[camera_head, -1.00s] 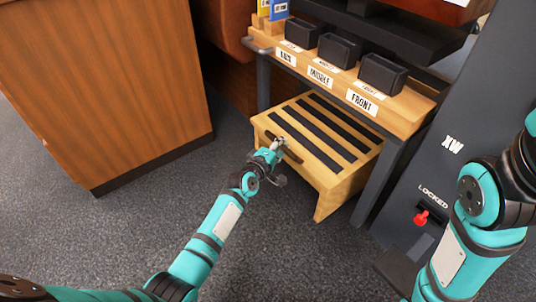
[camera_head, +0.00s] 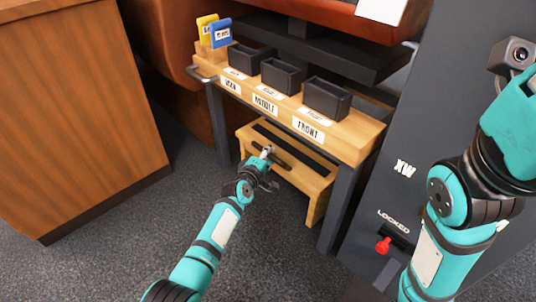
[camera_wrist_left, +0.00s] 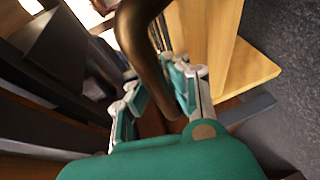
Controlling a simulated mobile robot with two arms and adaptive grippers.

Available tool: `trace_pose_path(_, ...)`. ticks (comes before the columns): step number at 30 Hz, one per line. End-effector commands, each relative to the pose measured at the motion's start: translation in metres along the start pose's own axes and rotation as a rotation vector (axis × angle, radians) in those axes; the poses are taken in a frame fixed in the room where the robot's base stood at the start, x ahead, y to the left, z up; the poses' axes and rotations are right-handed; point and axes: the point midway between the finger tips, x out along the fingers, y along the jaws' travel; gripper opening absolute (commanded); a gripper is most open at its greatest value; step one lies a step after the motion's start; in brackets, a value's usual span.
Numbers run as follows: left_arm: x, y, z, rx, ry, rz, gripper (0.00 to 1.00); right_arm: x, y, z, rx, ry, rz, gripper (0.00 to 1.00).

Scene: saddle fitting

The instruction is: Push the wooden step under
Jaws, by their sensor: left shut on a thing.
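The wooden step (camera_head: 306,181), pale wood with dark tread strips, stands on the floor under the wooden shelf of the bench. Its back part is hidden by the shelf; its front face and front edge show. My left gripper (camera_head: 267,152) is at the step's front face, shut on its dark curved handle (camera_head: 284,160). In the left wrist view the bronze handle (camera_wrist_left: 143,45) runs between the fingers of the left gripper (camera_wrist_left: 155,88), with the step's pale wood (camera_wrist_left: 245,68) beside it. My right arm shows at the right, but its gripper is out of view.
The shelf (camera_head: 345,142) carries several black bins and labels reading MIDDLE and FRONT. Dark bench legs (camera_head: 341,205) flank the step. Carpet in front is clear.

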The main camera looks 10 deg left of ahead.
Motion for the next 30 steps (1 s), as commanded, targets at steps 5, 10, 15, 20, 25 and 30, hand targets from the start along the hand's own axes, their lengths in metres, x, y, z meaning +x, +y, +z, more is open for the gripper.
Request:
trace_pose_path(5, 0.001, 0.004, 0.002, 0.002, -0.003, 0.005, 0.21, 0.000, 0.000, 0.000, 0.001, 0.000, 0.002, 0.38)
trace_pose_path(10, 0.000, 0.002, 0.001, 0.001, -0.002, 0.003, 0.28, 0.000, 0.000, 0.001, 0.001, -0.002, 0.002, 0.38)
trace_pose_path(15, -0.001, 0.001, 0.001, 0.000, -0.002, 0.002, 0.28, -0.001, 0.001, 0.001, -0.002, -0.006, 0.003, 0.38)
trace_pose_path(20, -0.009, 0.001, 0.003, -0.003, -0.003, 0.003, 0.28, -0.001, 0.001, 0.001, -0.002, -0.005, 0.002, 0.38)
trace_pose_path(25, -0.034, 0.000, 0.001, -0.003, 0.000, 0.002, 0.28, -0.001, 0.001, 0.001, -0.001, -0.005, 0.002, 0.38)
trace_pose_path(30, -0.066, 0.000, 0.002, -0.002, -0.001, 0.002, 0.28, -0.001, 0.001, 0.001, -0.001, -0.004, 0.002, 0.38)
